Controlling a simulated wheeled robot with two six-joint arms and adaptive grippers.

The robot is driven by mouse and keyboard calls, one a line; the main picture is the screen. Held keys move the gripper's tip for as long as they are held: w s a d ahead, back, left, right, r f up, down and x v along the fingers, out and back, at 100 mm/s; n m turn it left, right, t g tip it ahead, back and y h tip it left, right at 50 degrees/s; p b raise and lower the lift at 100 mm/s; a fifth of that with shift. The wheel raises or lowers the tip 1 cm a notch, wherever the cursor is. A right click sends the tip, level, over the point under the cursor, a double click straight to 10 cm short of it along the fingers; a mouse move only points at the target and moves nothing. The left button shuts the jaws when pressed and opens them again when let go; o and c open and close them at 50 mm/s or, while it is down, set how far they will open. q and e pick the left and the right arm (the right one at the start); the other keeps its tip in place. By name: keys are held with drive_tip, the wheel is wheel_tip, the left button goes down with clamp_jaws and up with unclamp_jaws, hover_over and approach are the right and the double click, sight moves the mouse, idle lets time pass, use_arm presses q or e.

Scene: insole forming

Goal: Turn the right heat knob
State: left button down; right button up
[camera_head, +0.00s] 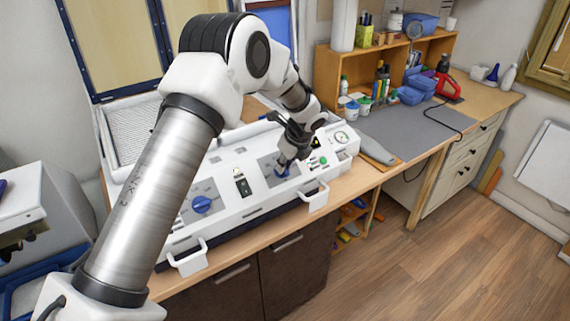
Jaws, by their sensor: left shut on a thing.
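The white forming machine (250,205) stands on the wooden bench, its control panel facing me. The right heat knob (281,171) is blue and sits on a grey dial plate right of the panel's middle. My left gripper (283,164) reaches down over this knob and is shut on it, covering part of it. The left heat knob (202,204), also blue, is uncovered on the left dial plate. My right gripper is not in view.
My left arm crosses the left half of the view. A gauge (341,137) and a green button (323,161) lie right of the knob. White handles (315,197) stick out in front. A grey mat (405,130) and a shelf (385,55) with bottles are further right.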

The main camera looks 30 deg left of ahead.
use_arm(q)
drive_tip(key=shift+f, duration=0.1)
